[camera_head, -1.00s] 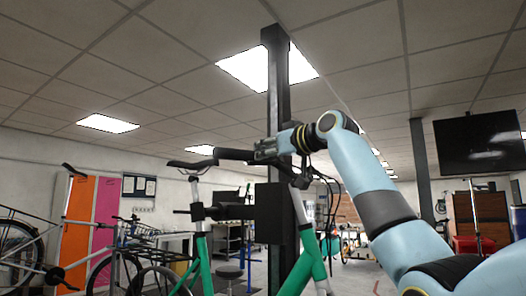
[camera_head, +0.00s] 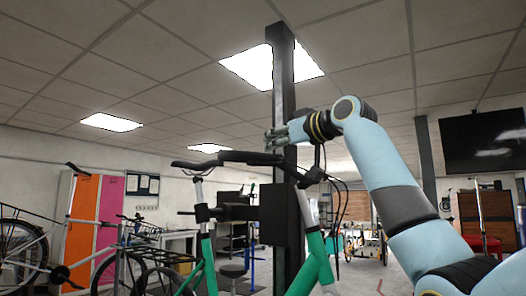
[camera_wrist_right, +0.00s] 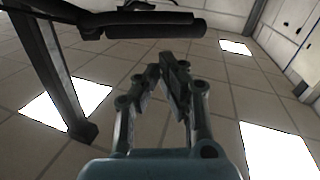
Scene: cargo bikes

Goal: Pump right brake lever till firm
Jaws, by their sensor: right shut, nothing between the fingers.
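A green bike (camera_head: 318,262) is held at the middle of the head view. Its dark handlebar (camera_head: 243,157) runs across in front of the post. In the right wrist view, a black grip (camera_wrist_right: 155,28) spans the top, with a thin dark lever-like part (camera_wrist_right: 150,5) beside it. I cannot tell the lever's position in the head view. My right gripper (camera_head: 276,138) is just above the handlebar. In the right wrist view its fingers (camera_wrist_right: 162,68) are shut and empty, with the tips apart from the grip. My left gripper is not in view.
A dark post (camera_head: 282,90) with a black box (camera_head: 279,214) stands behind the handlebar. Cables (camera_head: 340,195) loop right of it. A saddle (camera_head: 196,165) is at left. Other bikes (camera_head: 22,250) and lockers (camera_head: 82,215) stand farther left.

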